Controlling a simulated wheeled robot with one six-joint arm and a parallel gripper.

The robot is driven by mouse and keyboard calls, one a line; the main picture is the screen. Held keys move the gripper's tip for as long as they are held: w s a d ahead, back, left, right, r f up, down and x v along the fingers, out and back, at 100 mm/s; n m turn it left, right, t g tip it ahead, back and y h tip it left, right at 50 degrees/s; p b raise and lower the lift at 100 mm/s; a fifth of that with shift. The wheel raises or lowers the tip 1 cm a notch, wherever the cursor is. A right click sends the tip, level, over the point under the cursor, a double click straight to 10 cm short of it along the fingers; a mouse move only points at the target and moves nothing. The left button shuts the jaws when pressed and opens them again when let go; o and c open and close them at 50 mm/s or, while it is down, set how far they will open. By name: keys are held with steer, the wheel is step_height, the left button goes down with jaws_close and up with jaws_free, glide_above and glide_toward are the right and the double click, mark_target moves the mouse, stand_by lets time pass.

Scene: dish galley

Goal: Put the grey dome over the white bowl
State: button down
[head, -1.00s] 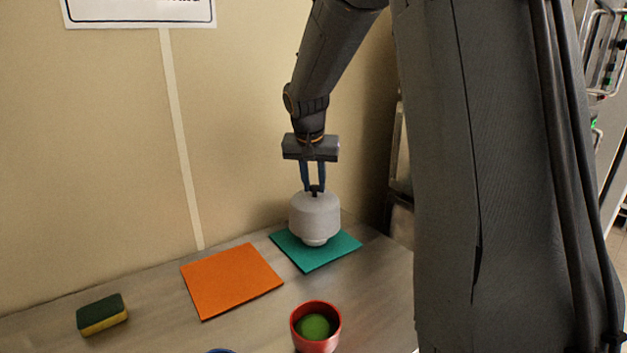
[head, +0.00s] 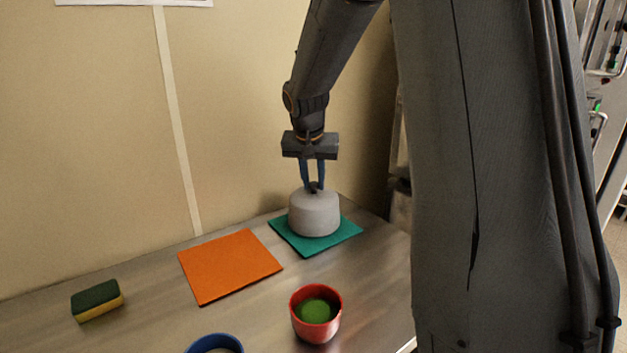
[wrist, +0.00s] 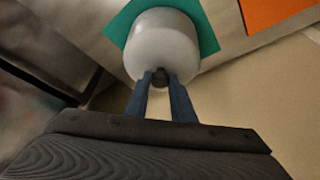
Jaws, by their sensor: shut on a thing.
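The grey dome (head: 315,214) stands upright over the teal mat (head: 347,234), its rim at or very near the mat. My gripper (head: 314,186) is above it, shut on the dark knob at its top. The wrist view also shows the dome (wrist: 163,45) below my gripper (wrist: 161,80), with the knob between the two blue fingers. The white bowl is not visible now; the dome covers the place where its base showed earlier. I cannot tell whether the rim touches the mat.
An orange mat (head: 228,265) lies left of the teal one. A red bowl (head: 328,325) with something green inside stands in front. A blue-rimmed bowl (head: 216,341) is at the bottom edge. A sponge (head: 97,300) lies at the left. The wall (head: 90,150) is close behind.

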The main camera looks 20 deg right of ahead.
steer(key=shift+f+b, duration=0.3)
steer(key=shift+f, duration=0.2)
stand_by(0.3)
steer(key=c, duration=1.4)
jaws_free()
steer(key=shift+c, duration=0.2)
steer(key=b+v, duration=0.1)
steer(key=v, duration=0.6)
steer(key=shift+r, duration=0.4)
